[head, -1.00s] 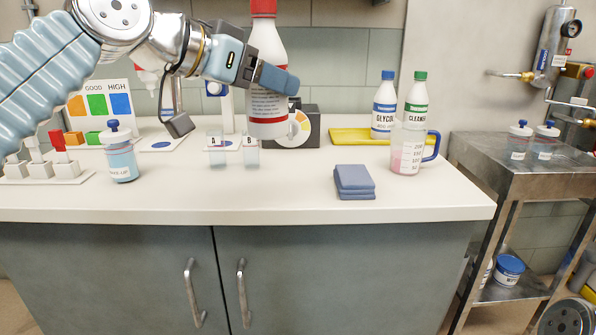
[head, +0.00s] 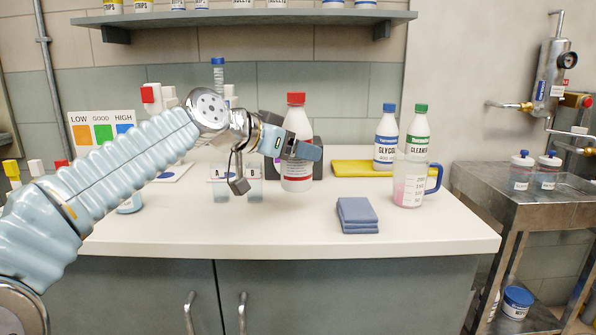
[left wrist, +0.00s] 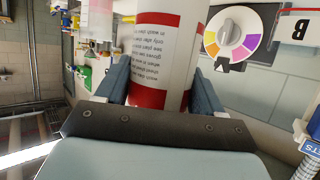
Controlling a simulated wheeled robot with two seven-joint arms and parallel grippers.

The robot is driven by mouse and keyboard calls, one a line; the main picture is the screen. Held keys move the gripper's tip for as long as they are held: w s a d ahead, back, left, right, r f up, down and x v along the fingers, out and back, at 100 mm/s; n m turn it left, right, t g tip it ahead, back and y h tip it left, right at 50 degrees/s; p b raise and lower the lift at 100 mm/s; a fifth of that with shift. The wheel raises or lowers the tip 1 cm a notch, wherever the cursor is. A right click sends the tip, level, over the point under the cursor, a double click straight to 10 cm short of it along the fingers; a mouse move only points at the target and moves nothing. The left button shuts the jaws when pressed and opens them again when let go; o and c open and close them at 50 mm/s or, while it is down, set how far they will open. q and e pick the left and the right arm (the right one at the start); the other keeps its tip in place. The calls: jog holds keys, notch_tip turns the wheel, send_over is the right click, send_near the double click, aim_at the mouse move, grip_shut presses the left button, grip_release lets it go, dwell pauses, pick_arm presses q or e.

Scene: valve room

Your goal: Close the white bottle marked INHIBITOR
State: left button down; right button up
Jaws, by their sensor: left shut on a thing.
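A white bottle with a red cap (head: 296,182) stands upright in the middle of the head view, towards the back of the counter. Its name is not readable there. My left gripper (head: 305,149) is shut around its middle, and the fingers cover part of it. In the left wrist view the bottle's white body (left wrist: 160,50), with red bands and small upside-down text, sits between the two blue fingers (left wrist: 158,92). The red cap is on the neck in the head view; how tight it is cannot be told. Whether the base touches the counter is unclear. My right gripper is out of view.
Clear cups marked A and B (head: 236,190) stand left of the bottle. A dark dial box (head: 318,160) is behind it. Blue folded cloths (head: 357,214), a measuring jug (head: 411,187), and GLYCOL (head: 386,140) and CLEANER (head: 417,135) bottles stand to the right. The counter front is clear.

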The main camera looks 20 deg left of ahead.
aim_at(298, 171)
pick_arm(q)
jog(key=shift+w+f, duration=0.2)
jog(key=shift+f, duration=0.05)
jog(key=shift+w+f, duration=0.2)
jog(key=shift+f, duration=0.55)
jog(key=shift+w+f, duration=0.2)
jog(key=shift+f, duration=0.5)
jog(key=shift+w+f, duration=0.2)
jog(key=shift+f, duration=0.55)
jog(key=shift+b, duration=0.4)
jog(key=shift+f, duration=0.2)
jog(key=shift+c, duration=0.7)
grip_release()
